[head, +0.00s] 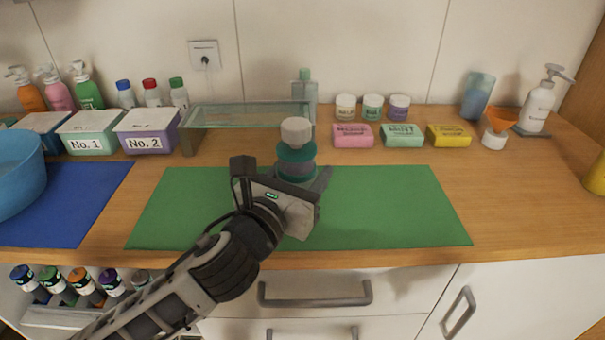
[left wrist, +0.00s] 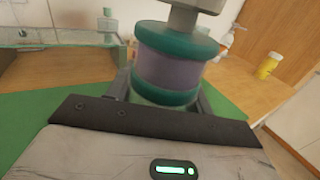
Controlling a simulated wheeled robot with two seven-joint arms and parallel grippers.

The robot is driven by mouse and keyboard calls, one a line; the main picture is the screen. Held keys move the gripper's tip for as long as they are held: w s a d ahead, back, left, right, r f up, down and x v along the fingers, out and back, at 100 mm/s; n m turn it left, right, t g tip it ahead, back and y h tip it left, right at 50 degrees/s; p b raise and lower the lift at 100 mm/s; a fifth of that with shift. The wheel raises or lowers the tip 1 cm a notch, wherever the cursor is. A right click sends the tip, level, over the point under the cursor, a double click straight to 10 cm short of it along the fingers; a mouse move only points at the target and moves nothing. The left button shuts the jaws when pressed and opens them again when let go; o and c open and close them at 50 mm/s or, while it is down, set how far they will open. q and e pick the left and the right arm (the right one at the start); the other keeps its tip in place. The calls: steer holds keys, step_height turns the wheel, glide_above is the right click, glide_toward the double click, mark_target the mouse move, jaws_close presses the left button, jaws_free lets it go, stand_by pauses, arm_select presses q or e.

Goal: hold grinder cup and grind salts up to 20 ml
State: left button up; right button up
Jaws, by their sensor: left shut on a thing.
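The grinder (head: 297,158) stands over the green mat (head: 400,210), with a grey knob on top, teal rings and a dark purple-grey band. In the left wrist view the grinder (left wrist: 178,58) shows a clear lower part, the cup, mostly hidden behind my gripper. My left gripper (head: 312,182) is shut around this lower part, and its fingers also show on both sides in the left wrist view (left wrist: 165,95). The salt level inside the cup cannot be seen. My right gripper is not in view.
A glass shelf (head: 245,115) stands behind the mat. Soap boxes (head: 402,135) and small jars (head: 373,107) are at the back right. Labelled boxes (head: 146,131) and a blue bowl (head: 18,175) stand left. The right half of the mat is clear.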

arm_select(q)
steer(key=w+f+b, duration=0.2)
steer(key=w+f, duration=0.1)
steer(key=w+f+b, duration=0.2)
steer(key=w+f, duration=0.1)
steer(key=w, duration=0.1)
steer(key=shift+d+f, duration=0.1)
steer(key=shift+f, duration=0.05)
steer(key=shift+w+f+b, duration=0.55)
steer(key=shift+w+f, duration=0.1)
steer(key=shift+w, duration=0.25)
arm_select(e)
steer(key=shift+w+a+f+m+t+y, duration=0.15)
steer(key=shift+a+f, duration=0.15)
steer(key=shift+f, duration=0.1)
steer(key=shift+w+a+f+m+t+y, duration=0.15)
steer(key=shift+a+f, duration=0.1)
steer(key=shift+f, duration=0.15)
arm_select(q)
steer(key=shift+f, duration=0.4)
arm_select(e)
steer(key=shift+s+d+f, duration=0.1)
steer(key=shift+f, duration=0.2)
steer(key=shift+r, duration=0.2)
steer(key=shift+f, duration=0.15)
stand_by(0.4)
